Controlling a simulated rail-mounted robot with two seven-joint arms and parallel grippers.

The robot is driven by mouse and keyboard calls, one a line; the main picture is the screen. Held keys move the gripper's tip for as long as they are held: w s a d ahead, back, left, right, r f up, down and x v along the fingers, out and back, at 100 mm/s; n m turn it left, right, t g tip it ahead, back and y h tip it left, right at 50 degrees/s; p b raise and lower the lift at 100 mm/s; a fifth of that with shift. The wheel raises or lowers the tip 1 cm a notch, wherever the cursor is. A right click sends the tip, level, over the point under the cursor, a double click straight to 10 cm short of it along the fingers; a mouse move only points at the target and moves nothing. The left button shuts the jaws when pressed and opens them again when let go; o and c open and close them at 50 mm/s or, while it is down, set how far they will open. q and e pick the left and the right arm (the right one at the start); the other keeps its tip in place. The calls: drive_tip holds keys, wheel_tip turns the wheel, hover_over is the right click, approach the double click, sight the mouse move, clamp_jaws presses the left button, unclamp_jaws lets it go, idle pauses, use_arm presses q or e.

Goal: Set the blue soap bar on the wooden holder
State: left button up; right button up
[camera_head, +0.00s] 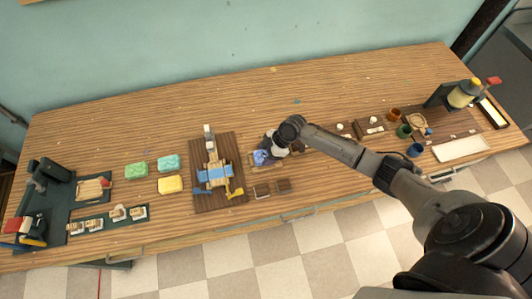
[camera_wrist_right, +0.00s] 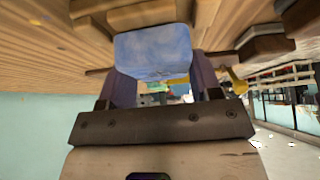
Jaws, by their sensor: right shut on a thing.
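The blue soap bar (camera_wrist_right: 155,52) is held between the fingers of my right gripper (camera_wrist_right: 163,85) in the right wrist view. In the head view the soap (camera_head: 261,157) shows at the tip of my right gripper (camera_head: 266,153), right of the dark wooden board. Light wooden slats (camera_wrist_right: 130,15), which look like the wooden holder, are close by the soap in the wrist view. I cannot tell whether the soap touches the slats. My left gripper is not in view.
Left of the gripper, a dark board (camera_head: 204,193) carries a wooden press with a blue part. Green, teal and yellow bars (camera_head: 170,184) lie further left. Cups (camera_head: 404,131) stand at the right.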

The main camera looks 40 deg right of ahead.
drive_tip(key=shift+f, duration=0.25)
idle(0.3)
drive_tip(key=o, duration=1.3)
drive_tip(key=shift+r+p, duration=0.65)
drive_tip(key=shift+r, duration=0.2)
drive_tip(key=shift+r+p, duration=1.9)
drive_tip(key=shift+r, duration=0.25)
